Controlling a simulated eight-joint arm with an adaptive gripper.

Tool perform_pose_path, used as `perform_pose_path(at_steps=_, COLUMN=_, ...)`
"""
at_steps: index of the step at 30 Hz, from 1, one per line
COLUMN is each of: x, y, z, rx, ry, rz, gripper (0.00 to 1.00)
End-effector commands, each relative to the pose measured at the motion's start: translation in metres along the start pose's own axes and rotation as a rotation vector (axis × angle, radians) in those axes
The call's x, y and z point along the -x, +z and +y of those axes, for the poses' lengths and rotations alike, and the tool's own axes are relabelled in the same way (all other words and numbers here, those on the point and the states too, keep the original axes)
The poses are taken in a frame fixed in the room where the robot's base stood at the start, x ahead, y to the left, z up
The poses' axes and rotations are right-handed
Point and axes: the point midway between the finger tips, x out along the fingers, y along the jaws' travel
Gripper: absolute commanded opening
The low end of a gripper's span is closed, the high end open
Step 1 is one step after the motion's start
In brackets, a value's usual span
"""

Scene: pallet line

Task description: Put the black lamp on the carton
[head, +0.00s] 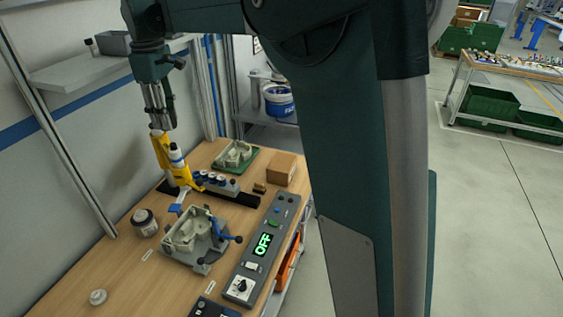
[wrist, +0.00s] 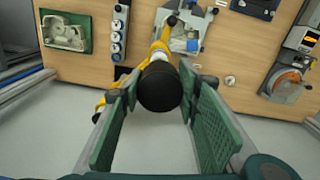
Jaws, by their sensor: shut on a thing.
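My gripper (head: 158,125) hangs over the far left of the wooden bench, pointing down. In the wrist view its fingers (wrist: 160,112) are closed around the black round end of a long thing, which I take to be the black lamp (wrist: 159,88). Yellow parts show past this black end, but I cannot tell whether they belong to it.
A green tray (head: 252,151) with a grey casting stands left of the carton. A small brown block (head: 259,187) is in front of it. A fixture (head: 196,237), an OFF control panel (head: 263,244) and a dark jar (head: 145,222) stand nearer. The left front bench is mostly clear.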

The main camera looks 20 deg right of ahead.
Motion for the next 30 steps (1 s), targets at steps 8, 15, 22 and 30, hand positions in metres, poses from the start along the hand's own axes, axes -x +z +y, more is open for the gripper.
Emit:
perform_pose_path(at_steps=8, x=0.001, y=0.041, z=0.079, rx=-0.15, ry=0.0, rz=0.0, gripper=0.19)
perform_pose_path(at_steps=15, x=0.0, y=0.083, z=0.142, rx=-0.279, ry=0.0, rz=0.0, gripper=0.19)
perform_pose_path(at_steps=22, x=-0.002, y=0.129, z=0.199, rx=-0.401, ry=0.0, rz=0.0, gripper=0.19)
perform_pose_path(at_steps=30, x=-0.004, y=0.19, z=0.263, rx=-0.545, ry=0.0, rz=0.0, gripper=0.19)
